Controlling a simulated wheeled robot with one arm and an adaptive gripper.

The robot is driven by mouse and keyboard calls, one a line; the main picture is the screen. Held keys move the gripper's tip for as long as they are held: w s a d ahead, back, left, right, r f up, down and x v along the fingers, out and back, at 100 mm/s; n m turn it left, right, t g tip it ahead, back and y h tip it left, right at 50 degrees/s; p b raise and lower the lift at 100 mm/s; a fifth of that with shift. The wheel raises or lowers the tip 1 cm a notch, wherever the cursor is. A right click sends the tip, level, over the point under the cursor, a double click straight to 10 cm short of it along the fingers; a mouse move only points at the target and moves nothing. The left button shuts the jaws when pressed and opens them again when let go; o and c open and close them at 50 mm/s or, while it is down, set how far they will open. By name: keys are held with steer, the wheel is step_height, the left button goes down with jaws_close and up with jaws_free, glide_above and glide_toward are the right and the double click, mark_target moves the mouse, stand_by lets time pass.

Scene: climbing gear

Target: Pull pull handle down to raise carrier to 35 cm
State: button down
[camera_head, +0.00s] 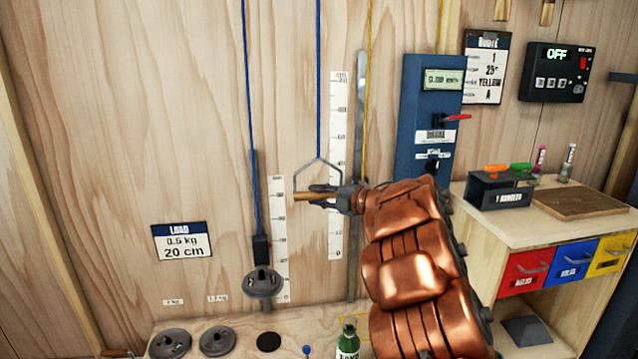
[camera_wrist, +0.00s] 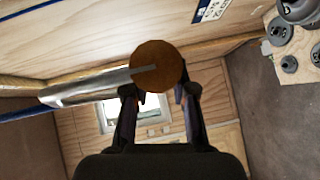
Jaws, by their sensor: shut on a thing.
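The pull handle (camera_head: 303,197) is a wooden bar under a wire triangle, hung from a blue cord beside the taller white scale. My gripper (camera_head: 324,194) is shut on the bar from the right. In the wrist view, the bar's round brown end (camera_wrist: 157,66) sits between the fingers of my gripper (camera_wrist: 155,92). The carrier (camera_head: 262,284), with a grey disc, hangs on another blue cord at the left, close to the low end of the shorter scale (camera_head: 278,240). My gripper is above and to the right of it.
A load sign (camera_head: 181,241) reads 0.5 kg and 20 cm. Loose discs (camera_head: 218,341) and a green bottle (camera_head: 347,340) stand on the low bench. A blue panel (camera_head: 424,115) and a cabinet with coloured drawers (camera_head: 571,275) are at the right of my arm.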

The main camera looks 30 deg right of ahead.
step_height(320, 180, down, 6)
steer(key=b, duration=0.2)
steer(key=shift+f, duration=0.15)
steer(key=c, duration=0.9)
jaws_free()
steer(key=shift+c, duration=0.2)
steer(key=shift+s+r, duration=0.1)
steer(key=shift+r, duration=0.1)
steer(key=v, duration=1.1)
steer(key=shift+s+d, duration=0.15)
steer(key=shift+s, duration=0.25)
